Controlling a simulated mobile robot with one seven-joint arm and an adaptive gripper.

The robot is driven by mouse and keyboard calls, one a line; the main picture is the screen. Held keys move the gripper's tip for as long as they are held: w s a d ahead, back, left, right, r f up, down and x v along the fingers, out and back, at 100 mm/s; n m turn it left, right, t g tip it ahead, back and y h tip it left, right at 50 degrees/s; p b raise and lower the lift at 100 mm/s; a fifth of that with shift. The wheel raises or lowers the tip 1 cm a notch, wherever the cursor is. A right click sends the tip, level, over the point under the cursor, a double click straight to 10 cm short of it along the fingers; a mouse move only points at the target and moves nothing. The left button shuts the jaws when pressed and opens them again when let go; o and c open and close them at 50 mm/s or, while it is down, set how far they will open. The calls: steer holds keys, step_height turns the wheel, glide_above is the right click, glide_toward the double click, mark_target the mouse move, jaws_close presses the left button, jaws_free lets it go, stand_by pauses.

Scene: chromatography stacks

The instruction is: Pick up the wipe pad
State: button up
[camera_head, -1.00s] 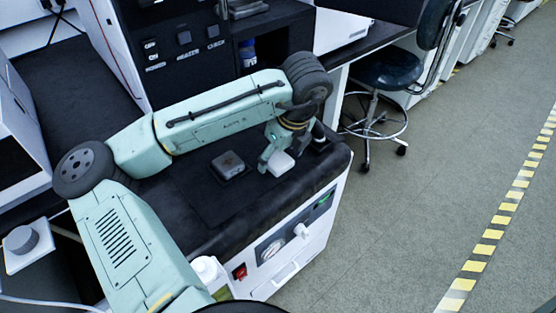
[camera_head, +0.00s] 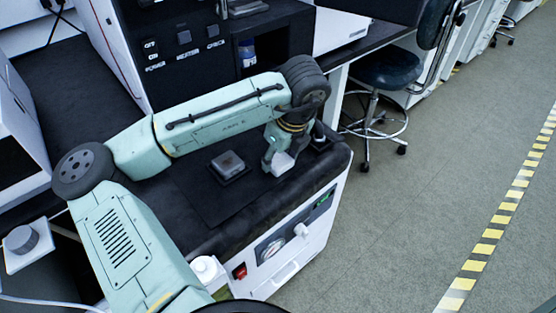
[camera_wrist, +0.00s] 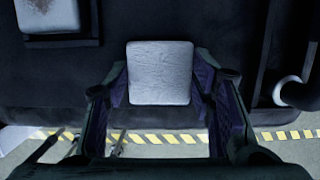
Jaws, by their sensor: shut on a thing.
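The wipe pad (camera_wrist: 160,73) is a white, rounded square block. It sits between the two fingers of my gripper (camera_wrist: 160,85) in the wrist view, and the gripper is shut on it. In the head view my gripper (camera_head: 275,157) points down over the front right part of the black bench top, with the white pad (camera_head: 282,163) showing at its fingertips. I cannot tell whether the pad touches the bench top.
A grey block on a dark square base (camera_head: 229,164) stands left of my gripper. The bench's front edge, with a white panel (camera_head: 300,240) of gauge and knobs below, is close. A blue-labelled bottle (camera_head: 247,52) stands in a recess behind. A stool (camera_head: 385,70) stands right.

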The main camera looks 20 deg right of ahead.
mark_target(275, 159)
steer(key=shift+r, duration=0.5)
steer(key=v, duration=0.2)
steer(key=shift+s+a+r+b, duration=0.1)
steer(key=shift+a+r+b, duration=0.2)
steer(key=s+a+r, duration=0.1)
steer(key=s+a, duration=0.7)
steer(key=s, duration=0.4)
steer(key=shift+s+a+r+b, duration=0.25)
steer(key=shift+s+a+b, duration=0.05)
steer(key=shift+b, duration=0.1)
steer(key=o, duration=0.3)
steer(key=c, duration=0.4)
steer(key=shift+w, duration=0.1)
